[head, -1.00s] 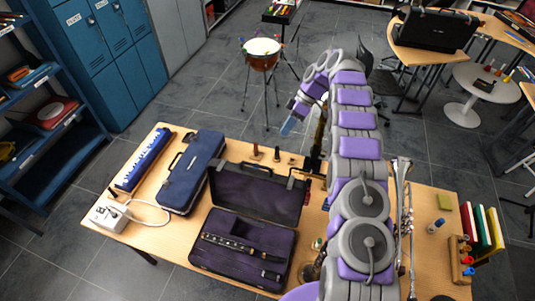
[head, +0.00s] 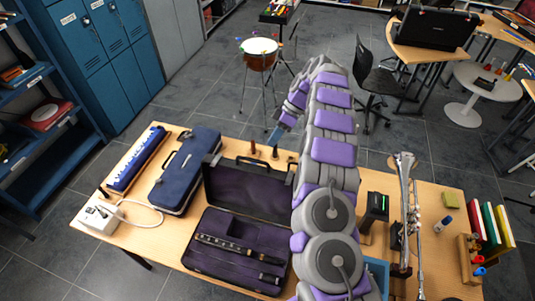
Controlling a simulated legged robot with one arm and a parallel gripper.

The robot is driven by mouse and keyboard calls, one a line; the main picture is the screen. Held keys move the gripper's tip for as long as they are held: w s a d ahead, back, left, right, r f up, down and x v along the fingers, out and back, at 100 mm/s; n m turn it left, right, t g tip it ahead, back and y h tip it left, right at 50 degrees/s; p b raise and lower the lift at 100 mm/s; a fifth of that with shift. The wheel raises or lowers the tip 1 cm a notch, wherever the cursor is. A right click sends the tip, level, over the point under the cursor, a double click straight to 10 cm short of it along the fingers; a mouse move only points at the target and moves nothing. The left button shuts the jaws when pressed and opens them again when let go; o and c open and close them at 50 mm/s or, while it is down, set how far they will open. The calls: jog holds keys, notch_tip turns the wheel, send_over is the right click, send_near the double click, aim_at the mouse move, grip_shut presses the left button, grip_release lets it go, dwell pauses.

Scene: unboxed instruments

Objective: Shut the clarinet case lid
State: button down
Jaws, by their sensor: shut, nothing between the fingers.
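The clarinet case lies open on the table. Its base (head: 213,264) holds dark clarinet pieces (head: 238,247) in a purple-lined tray. Its lid (head: 250,188) stands up along the far edge of the base, lining facing the near side. My gripper (head: 274,137) is beyond the lid, above the far edge of the table, pointing down and to the left. Its fingers look shut and empty, and they appear apart from the lid. My arm hides the right end of the lid.
A closed blue case (head: 186,172) and a blue keyboard instrument (head: 137,160) lie left of the clarinet case. A drum on a stand (head: 257,55) is beyond the table.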

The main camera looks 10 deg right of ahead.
jog(key=shift+s+a+f, duration=0.3)
jog(key=shift+s+a, duration=0.2)
jog(key=shift+s, duration=0.25)
jog(key=shift+s+a+f, duration=0.3)
jog(key=shift+s+a, duration=0.15)
jog(key=shift+s, duration=0.25)
jog(key=shift+s+a+f, duration=0.3)
jog(key=shift+s+a, duration=0.2)
jog(key=shift+s, duration=0.25)
jog(key=shift+s+a, duration=0.1)
